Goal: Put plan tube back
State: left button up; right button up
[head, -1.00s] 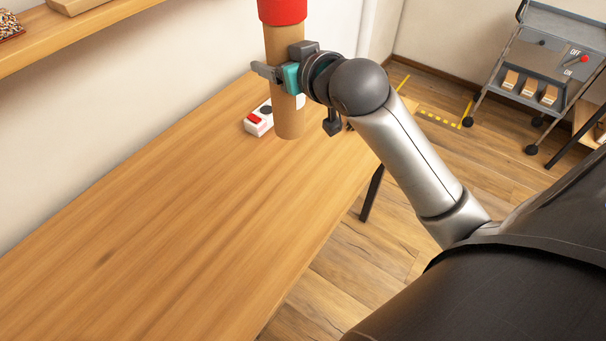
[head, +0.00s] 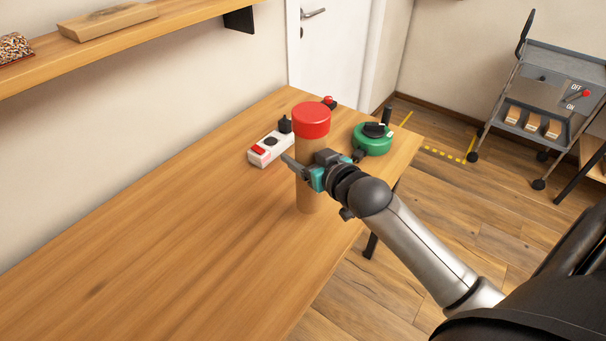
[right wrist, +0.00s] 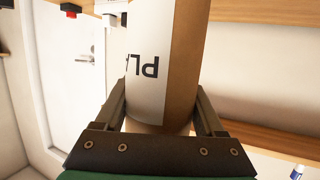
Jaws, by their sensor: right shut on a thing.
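The plan tube (head: 312,144) is brown cardboard with a red cap (head: 311,119). It stands upright over the table. I cannot tell whether its base touches the tabletop. My right gripper (head: 304,173) is shut around the tube's middle, coming from the right. In the right wrist view the tube (right wrist: 180,60) fills the space between the two dark fingers (right wrist: 161,112). A white label with black letters, partly cut off, shows on it. My left gripper is in no view.
The wooden table (head: 180,230) is bare at left and front. A grey cart (head: 545,90) stands at far right.

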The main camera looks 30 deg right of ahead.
jog(key=shift+f+b, duration=0.65)
jog(key=shift+f, duration=1.55)
jog(key=shift+f, duration=0.15)
jog(key=o, duration=1.4)
jog(key=shift+r, duration=0.25)
jog(key=p+v, duration=0.2)
jog(key=v, duration=1)
